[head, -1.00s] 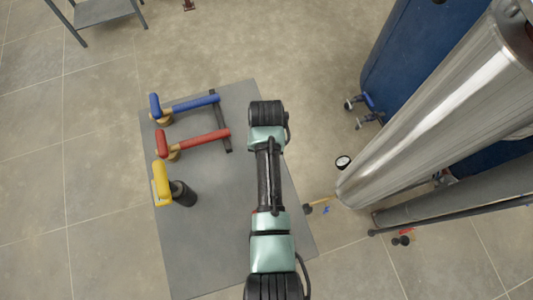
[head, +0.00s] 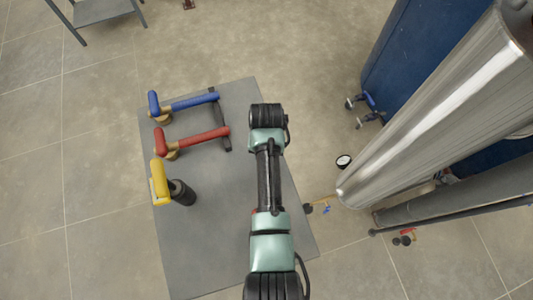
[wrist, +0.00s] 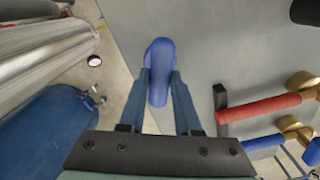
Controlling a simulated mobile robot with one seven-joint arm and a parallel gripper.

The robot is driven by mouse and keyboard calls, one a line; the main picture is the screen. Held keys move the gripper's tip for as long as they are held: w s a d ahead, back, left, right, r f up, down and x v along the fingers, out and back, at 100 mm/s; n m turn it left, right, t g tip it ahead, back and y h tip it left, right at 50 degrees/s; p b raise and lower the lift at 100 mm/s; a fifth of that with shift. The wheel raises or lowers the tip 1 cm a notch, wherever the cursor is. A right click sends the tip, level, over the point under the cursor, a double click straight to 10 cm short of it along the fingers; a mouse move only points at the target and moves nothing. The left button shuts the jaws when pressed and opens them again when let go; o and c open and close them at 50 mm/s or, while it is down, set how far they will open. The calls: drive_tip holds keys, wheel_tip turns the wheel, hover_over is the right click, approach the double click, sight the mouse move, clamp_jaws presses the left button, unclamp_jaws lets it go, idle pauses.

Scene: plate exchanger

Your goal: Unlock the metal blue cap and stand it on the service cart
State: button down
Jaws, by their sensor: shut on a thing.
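In the wrist view my gripper (wrist: 160,92) is shut on a smooth, rounded blue piece, which I take as the blue cap (wrist: 160,58). The cap sticks out past the fingertips over the edge of a grey flat top, possibly the service cart (head: 225,235), also in the wrist view (wrist: 190,30). I cannot tell whether the cap touches the top. In the head view my arm hides gripper and cap. Another blue handle (head: 195,102) with a brass base lies at the top's far left, also lower right in the wrist view (wrist: 252,144).
A red handle (head: 195,140) and a yellow handle (head: 159,184) by a black cylinder (head: 181,192) are along the left. A dark bar (head: 221,122) stands by the handle ends. A large steel cylinder (head: 440,105) and blue tank (head: 405,50) stand right. The top's near middle is clear.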

drive_tip(key=c, duration=0.5)
unclamp_jaws()
